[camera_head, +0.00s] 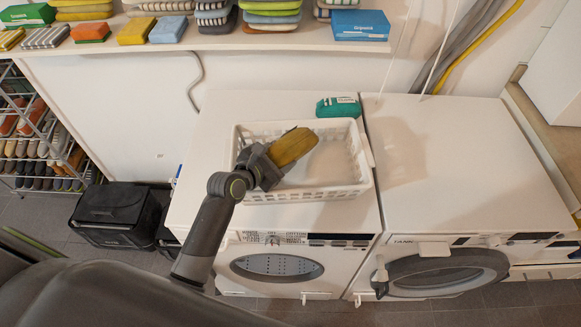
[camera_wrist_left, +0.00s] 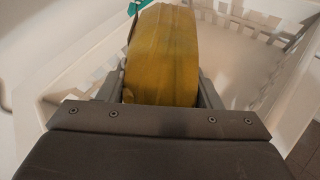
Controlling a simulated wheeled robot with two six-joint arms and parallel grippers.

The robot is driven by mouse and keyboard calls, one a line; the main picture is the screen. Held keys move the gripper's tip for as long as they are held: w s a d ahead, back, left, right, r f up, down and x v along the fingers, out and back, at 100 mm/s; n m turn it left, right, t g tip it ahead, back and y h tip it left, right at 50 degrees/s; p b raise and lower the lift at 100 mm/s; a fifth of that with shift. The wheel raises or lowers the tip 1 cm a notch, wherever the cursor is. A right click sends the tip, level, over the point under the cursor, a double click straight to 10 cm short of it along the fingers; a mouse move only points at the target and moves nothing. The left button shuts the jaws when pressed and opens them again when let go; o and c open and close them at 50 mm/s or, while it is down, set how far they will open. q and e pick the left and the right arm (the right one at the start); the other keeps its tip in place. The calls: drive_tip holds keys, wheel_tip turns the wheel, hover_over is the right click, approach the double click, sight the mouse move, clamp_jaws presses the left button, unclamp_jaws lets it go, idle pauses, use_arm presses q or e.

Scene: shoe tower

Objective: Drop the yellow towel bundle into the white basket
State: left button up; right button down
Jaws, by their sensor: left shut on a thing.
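The yellow towel bundle (camera_head: 294,146) is held by my left gripper (camera_head: 270,162) over the left part of the white basket (camera_head: 344,189). The basket stands on the left white machine and its visible inside holds nothing. In the left wrist view the yellow bundle (camera_wrist_left: 163,55) sits between the two fingers of my left gripper (camera_wrist_left: 165,88), which is shut on it. The basket's slotted wall (camera_wrist_left: 265,40) shows behind and to the right of the bundle. I cannot tell whether the bundle touches the basket. My right gripper is not in view.
A green packet (camera_head: 338,107) lies behind the basket. The right machine's top (camera_head: 460,160) is clear. A shelf (camera_head: 250,40) with folded towels and a blue box (camera_head: 360,25) runs along the back. A black bin (camera_head: 112,203) and a shoe rack (camera_head: 40,135) stand at the left.

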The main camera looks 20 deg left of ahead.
use_arm(q)
drive_tip(key=shift+r, duration=0.1)
drive_tip(key=o, duration=1.1)
drive_tip(key=v, duration=1.7)
drive_tip(key=shift+s+b, duration=0.25)
drive_tip(key=shift+b, duration=0.1)
